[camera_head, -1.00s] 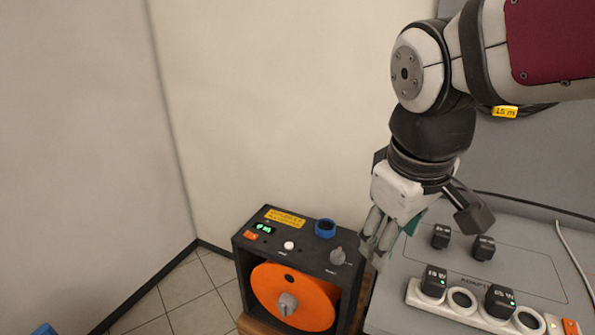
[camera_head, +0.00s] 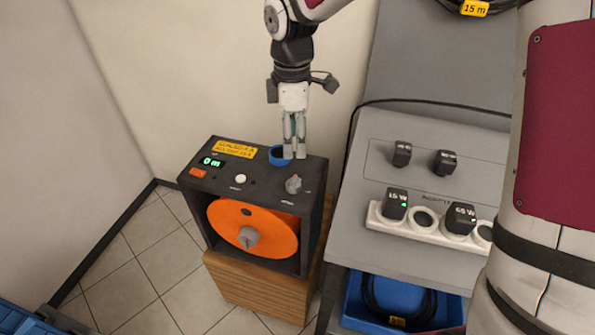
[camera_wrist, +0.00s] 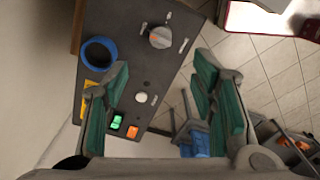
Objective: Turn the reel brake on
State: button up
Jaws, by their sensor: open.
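The reel unit is a dark box (camera_head: 262,179) with an orange reel (camera_head: 254,229) in its open front. On its top panel, near the right end, is a grey rotary knob (camera_head: 293,185), which also shows in the wrist view (camera_wrist: 160,38). It has small markings beside it that I cannot read. I take it for the reel brake. My gripper (camera_head: 294,153) points down above the panel, just behind the knob in the head view and apart from it. In the wrist view my gripper (camera_wrist: 162,76) is open and empty, with green-padded fingers spread.
The box stands on a wooden cabinet (camera_head: 255,285). To the right is a grey bench (camera_head: 375,235) with a white power strip (camera_head: 413,233) and black adapters.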

aim_at(294, 180)
notch_tip(294, 180, down, 13)
jog(key=shift+f+b, duration=0.15)
jog(key=shift+b, duration=0.35)
jog(key=shift+s, duration=0.1)
jog(key=c, duration=1.1)
